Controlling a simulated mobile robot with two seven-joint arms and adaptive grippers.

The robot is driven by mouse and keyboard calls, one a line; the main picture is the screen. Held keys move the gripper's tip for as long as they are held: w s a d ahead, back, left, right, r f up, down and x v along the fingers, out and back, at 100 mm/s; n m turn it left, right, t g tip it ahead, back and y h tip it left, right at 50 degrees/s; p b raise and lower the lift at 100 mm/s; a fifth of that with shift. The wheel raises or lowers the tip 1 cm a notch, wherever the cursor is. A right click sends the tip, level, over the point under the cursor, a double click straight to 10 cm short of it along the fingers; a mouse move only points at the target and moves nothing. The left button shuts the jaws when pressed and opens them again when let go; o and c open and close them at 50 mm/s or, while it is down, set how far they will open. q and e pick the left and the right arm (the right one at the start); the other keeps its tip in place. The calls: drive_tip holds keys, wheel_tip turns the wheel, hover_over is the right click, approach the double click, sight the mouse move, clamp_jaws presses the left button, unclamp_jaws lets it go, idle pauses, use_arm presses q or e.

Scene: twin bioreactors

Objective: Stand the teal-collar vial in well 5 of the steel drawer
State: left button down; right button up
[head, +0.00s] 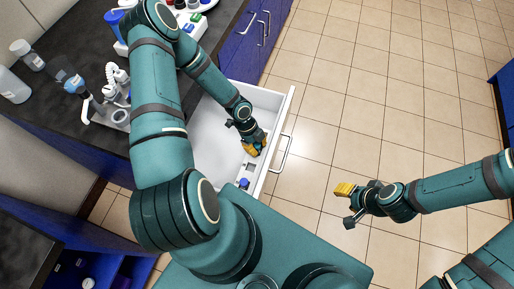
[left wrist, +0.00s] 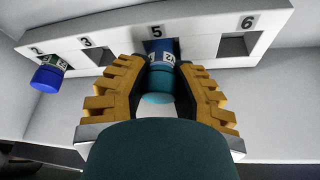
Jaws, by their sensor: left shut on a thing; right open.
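The open drawer (head: 275,98) looks white and holds a white rack with numbered square wells (left wrist: 200,47). My left gripper (head: 256,147) is down inside the drawer, over the rack. In the left wrist view its yellow fingers (left wrist: 160,88) are shut on the teal-collar vial (left wrist: 158,84), which has a blue part and a white label. The vial lines up with the well marked 5 (left wrist: 156,32). Its far end is at that opening; how deep it sits I cannot tell. My right gripper (head: 346,204) is open and empty above the floor, right of the drawer.
A blue-capped vial (left wrist: 47,78) stands in a well at the rack's left end. Well 6 (left wrist: 238,45) looks empty. The dark counter (head: 75,40) beside the drawer carries bottles and lab gear. The tiled floor at right is clear.

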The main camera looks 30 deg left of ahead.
use_arm(q)
drive_tip(key=shift+f, duration=0.6)
drive_tip(key=shift+f, duration=0.1)
drive_tip(key=c, duration=0.8)
unclamp_jaws()
drive_tip(key=shift+c, duration=0.2)
drive_tip(key=shift+r, duration=0.2)
drive_tip(key=p+v, duration=0.3)
drive_tip(key=v, duration=0.9)
drive_tip(key=shift+f, duration=0.1)
